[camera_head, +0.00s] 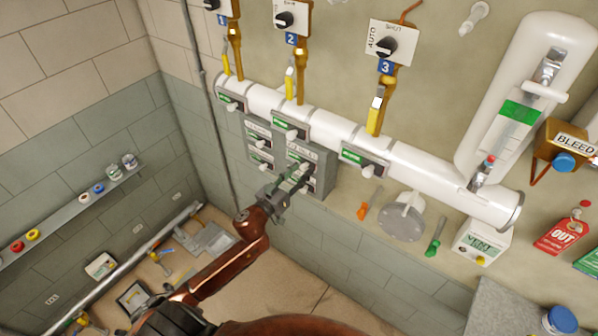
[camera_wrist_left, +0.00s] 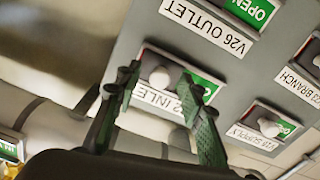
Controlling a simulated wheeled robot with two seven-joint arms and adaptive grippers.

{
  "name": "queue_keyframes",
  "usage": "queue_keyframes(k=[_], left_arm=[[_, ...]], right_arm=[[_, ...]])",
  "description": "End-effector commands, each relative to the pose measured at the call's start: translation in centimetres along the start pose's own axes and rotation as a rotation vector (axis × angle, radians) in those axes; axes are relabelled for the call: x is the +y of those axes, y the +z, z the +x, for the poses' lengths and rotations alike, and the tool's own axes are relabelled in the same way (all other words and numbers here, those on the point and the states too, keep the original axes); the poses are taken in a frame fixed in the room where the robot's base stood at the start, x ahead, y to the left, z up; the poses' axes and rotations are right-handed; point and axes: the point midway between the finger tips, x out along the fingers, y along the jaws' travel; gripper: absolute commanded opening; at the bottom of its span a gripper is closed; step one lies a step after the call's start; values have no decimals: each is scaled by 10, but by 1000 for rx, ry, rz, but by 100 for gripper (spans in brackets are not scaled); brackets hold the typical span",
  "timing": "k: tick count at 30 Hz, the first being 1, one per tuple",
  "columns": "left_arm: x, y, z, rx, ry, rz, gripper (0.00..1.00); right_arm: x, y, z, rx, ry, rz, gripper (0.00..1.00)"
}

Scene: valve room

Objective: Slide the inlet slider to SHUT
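The inlet slider (camera_wrist_left: 160,77) is a white round knob in a framed slot on a grey panel (camera_head: 322,182). In the left wrist view a green field lies to the right of the knob, its word mostly hidden by a finger. The upside-down label below, ending in INLET (camera_wrist_left: 158,98), is partly covered. My left gripper (camera_wrist_left: 160,108) is open, one finger on each side of the knob in that view; contact cannot be told. In the head view the left gripper (camera_head: 293,183) is in front of the panel's lower part. My right gripper is not in view.
Neighbouring sliders V26 OUTLET (camera_wrist_left: 250,10) and SUPPLY (camera_wrist_left: 268,127) show on the same panel. A white pipe (camera_head: 415,172) with yellow-handled valves (camera_head: 376,113) runs above it. A grey flange (camera_head: 402,222) stands to the right. A shelf (camera_head: 65,217) is on the left wall.

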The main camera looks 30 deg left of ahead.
Motion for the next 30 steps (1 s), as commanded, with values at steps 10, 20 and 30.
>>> queue_keyframes(k=[10,20,30], left_arm=[[0,0,0,-1,-1,0,24],[-1,0,-1,-1,-1,0,2],[-1,1,-1,-1,-1,0,0]], right_arm=[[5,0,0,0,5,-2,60],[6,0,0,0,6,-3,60],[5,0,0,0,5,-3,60]])
